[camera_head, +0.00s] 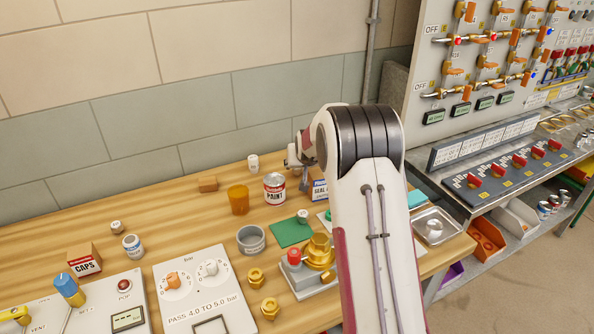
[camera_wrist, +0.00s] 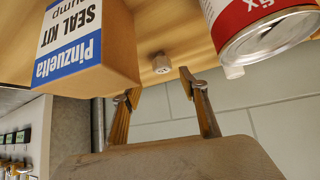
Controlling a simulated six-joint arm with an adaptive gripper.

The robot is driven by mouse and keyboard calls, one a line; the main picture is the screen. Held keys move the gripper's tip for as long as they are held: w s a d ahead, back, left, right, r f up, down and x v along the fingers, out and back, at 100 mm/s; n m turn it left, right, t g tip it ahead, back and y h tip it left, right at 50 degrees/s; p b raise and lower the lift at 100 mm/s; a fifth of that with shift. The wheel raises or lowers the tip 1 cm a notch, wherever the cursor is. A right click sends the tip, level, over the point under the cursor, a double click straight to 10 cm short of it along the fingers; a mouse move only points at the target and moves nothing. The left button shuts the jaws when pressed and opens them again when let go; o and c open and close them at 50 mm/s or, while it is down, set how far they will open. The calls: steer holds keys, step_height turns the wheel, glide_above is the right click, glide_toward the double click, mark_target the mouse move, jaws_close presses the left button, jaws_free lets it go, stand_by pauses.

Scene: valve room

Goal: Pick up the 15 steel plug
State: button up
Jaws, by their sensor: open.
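A small pale grey plug (camera_wrist: 161,63) stands on the wooden table in the wrist view, between the seal kit box and the paint can. A mark on it is too small to read, so I cannot confirm the 15. My gripper (camera_wrist: 159,81) is open and empty, its two fingertips apart and pointing towards this plug without touching it. In the head view my gripper is partly hidden by my arm, above the table beside the paint can; I cannot make out this plug there. Another small plug-like piece (camera_head: 302,215) is on the green mat.
The paint can (camera_head: 274,188) and the seal kit box (camera_head: 319,190) flank my gripper closely. A metal tray (camera_head: 455,238) is at right. The wall is behind.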

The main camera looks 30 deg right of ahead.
mark_target(298, 170)
steer(key=shift+f, duration=0.1)
stand_by(0.3)
steer(key=shift+a+x, duration=0.15)
steer(key=shift+x, duration=0.6)
steer(key=shift+a+x, duration=0.2)
steer(key=shift+x, duration=1.7)
jaws_close()
